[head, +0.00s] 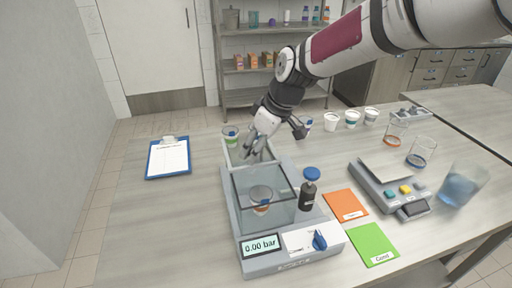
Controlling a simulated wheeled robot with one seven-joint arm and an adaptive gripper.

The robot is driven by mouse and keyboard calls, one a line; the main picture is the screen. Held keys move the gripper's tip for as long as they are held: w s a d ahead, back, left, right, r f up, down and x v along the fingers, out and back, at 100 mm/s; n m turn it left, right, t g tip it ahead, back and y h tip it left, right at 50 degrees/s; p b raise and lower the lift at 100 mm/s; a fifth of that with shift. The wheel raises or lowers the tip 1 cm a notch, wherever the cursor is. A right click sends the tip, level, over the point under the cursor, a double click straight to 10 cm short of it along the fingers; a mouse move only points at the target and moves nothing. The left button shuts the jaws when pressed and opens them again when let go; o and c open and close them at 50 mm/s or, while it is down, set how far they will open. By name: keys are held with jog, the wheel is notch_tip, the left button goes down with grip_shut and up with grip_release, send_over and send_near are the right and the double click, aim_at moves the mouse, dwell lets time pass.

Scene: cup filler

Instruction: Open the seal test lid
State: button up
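The seal tester (270,266) stands on the bench in the head view, with a display reading 0.00 bar and a blue knob (320,241). Its clear chamber (250,221) holds a cup with an orange band (261,205).
A dark bottle with a blue cap (308,190) stands close right of the chamber. A clipboard (168,157) lies left. The bench's front left is clear.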

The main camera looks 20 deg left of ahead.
jog(key=v, duration=1.2)
jog(key=shift+d, duration=0.1)
jog(key=s+d+r+m+t+h, duration=0.15)
jog(key=s+d+m, duration=0.3)
jog(key=d, duration=0.55)
jog(key=s+d+r+m+t+h, duration=0.1)
jog(key=s+d+r+m+h, duration=0.15)
jog(key=s+d, duration=0.55)
jog(key=s+d+f+m+p, duration=0.1)
jog(key=s+d+f+m, duration=0.2)
jog(key=s+d+m, duration=0.5)
jog(key=s+d+t, duration=0.1)
jog(key=s+d, duration=0.5)
jog(key=shift+d+m, duration=0.4)
